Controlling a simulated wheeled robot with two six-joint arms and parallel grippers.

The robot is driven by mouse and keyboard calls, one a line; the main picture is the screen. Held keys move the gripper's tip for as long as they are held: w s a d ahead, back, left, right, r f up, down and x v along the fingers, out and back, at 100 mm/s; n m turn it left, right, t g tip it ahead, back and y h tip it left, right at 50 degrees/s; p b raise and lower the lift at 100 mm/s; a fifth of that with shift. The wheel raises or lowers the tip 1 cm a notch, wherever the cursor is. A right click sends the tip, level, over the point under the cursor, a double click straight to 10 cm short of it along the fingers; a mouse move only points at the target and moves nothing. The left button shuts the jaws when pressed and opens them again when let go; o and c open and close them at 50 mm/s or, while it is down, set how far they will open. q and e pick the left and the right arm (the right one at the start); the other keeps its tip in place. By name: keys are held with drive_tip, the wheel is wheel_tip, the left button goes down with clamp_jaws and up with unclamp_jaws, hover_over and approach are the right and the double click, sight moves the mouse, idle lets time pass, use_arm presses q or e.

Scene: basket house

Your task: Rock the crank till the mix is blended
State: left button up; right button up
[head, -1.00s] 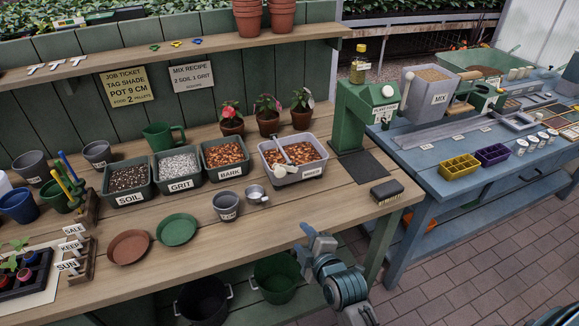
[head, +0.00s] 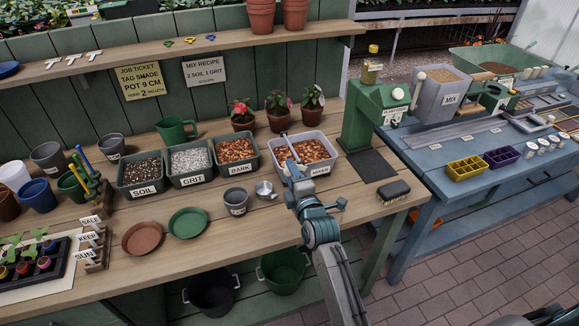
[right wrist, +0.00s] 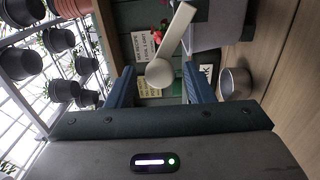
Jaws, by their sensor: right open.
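The grey mixer tub (head: 327,169) stands on the wooden bench and holds brown, chunky mix (head: 314,151). Its pale crank arm (head: 289,147) crosses the tub's left side. My right gripper (head: 296,179) is at the tub's front left corner in the head view and hides the crank's near end. In the right wrist view the crank's round knob (right wrist: 159,73) shows between the two open blue fingers (right wrist: 160,82), with the crank arm (right wrist: 177,32) running up from it. The fingers are not closed on the knob. My left gripper is not in view.
A small metal cup (head: 264,190) and a grey pot (head: 235,202) stand just left of my right gripper. Soil, grit and bark tubs (head: 238,168) line up left of the mixer. A green press (head: 372,125) and a brush (head: 393,193) are to the right.

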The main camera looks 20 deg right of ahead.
drive_tip(key=shift+w, duration=0.9)
drive_tip(key=shift+c, duration=0.2)
clamp_jaws()
drive_tip(key=shift+w, duration=0.1)
